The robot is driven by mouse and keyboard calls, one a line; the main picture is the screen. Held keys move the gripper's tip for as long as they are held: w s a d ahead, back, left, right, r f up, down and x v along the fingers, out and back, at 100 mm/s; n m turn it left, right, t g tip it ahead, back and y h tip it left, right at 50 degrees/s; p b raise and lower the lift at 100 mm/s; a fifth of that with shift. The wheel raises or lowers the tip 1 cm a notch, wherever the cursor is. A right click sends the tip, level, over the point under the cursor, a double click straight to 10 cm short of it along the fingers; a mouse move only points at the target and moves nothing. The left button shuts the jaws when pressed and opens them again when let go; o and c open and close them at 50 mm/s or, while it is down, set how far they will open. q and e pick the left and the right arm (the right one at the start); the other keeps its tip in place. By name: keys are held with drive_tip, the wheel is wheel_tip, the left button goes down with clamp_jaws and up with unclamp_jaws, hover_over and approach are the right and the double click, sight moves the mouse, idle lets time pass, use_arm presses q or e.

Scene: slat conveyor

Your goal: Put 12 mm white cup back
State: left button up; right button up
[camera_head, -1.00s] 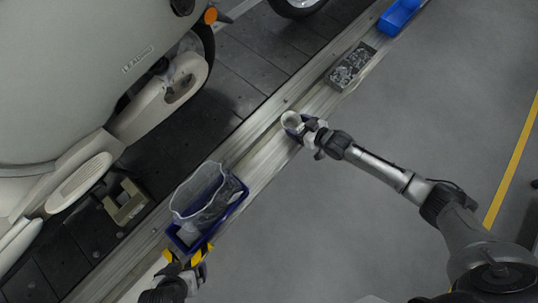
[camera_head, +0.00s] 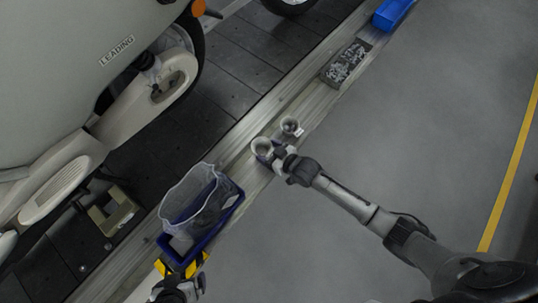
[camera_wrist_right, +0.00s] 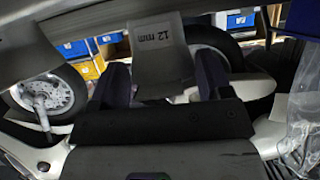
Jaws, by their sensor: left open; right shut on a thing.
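The white cup marked "12 mm" (camera_wrist_right: 160,55) is between the two dark fingers of my right gripper (camera_wrist_right: 163,82) in the right wrist view. In the head view the white cup (camera_head: 261,146) is seen from above, its open mouth showing, with my right gripper (camera_head: 272,157) shut on it over the metal ledge. A second pale cup (camera_head: 290,126) stands on the ledge just beyond it, up and to the right. My left gripper (camera_head: 182,281) is open at the near end of a blue bin (camera_head: 232,207), by yellow-black parts; its fingertips are partly hard to see.
The blue bin holds a clear plastic bag (camera_head: 190,195). A dark tray of small metal parts (camera_head: 346,64) and a blue box (camera_head: 393,13) lie farther along the metal ledge (camera_head: 310,108). A vehicle body (camera_head: 80,80) stands on the left. The grey floor at right is clear.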

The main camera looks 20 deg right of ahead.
sight(264, 151)
wheel_tip(264, 151, down, 3)
drive_tip(key=shift+r+b, duration=0.1)
drive_tip(key=shift+b, duration=0.75)
drive_tip(key=o, duration=0.9)
drive_tip(key=shift+o, duration=0.2)
